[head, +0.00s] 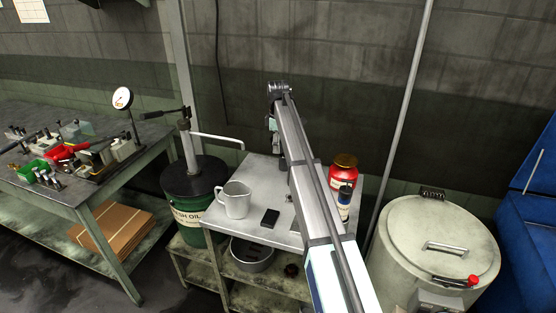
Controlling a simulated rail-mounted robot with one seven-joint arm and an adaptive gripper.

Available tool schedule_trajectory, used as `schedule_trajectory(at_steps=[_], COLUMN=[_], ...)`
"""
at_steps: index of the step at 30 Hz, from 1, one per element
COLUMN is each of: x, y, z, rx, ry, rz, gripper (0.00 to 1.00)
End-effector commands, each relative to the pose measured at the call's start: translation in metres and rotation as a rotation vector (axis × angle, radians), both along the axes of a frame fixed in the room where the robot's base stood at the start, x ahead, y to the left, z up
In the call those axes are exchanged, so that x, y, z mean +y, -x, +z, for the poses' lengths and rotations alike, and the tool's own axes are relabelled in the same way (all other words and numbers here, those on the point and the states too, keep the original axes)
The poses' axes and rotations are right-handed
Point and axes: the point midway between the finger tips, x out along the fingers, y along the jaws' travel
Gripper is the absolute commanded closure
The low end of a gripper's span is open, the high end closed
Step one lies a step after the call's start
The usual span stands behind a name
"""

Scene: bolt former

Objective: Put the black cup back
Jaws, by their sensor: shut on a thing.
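I cannot make out the black cup for certain in the head view. My arm rises from the bottom and bends over above the small side table (258,178). My gripper is hidden behind the arm's long link, so its fingers and anything in them do not show. A white mug (236,201) stands upright on the side table, left of the arm. A small flat black block (270,218) lies right of the mug. A small dark round item (291,270) is on the lower shelf; I cannot tell what it is.
A red jar (344,168) and a dark blue can (344,198) stand right of the arm. A metal bowl (252,255) sits on the lower shelf. A green oil drum (190,217) with a pump is at left, a large lidded bin (437,235) at right.

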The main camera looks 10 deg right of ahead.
Motion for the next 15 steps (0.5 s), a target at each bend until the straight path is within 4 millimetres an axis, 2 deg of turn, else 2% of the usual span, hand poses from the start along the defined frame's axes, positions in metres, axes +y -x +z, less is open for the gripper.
schedule_trajectory(at_steps=[5,11,14,15], x=[0.0,0.0,0.0,0.0], y=[-0.001,0.005,0.029,0.042], z=[0.015,0.018,0.011,0.006], rx=[-0.001,-0.009,-0.016,-0.019], ry=[0.0,-0.001,-0.003,-0.004], rz=[-0.027,-0.204,-0.353,-0.42], gripper=[0.77,0.77,0.77,0.77])
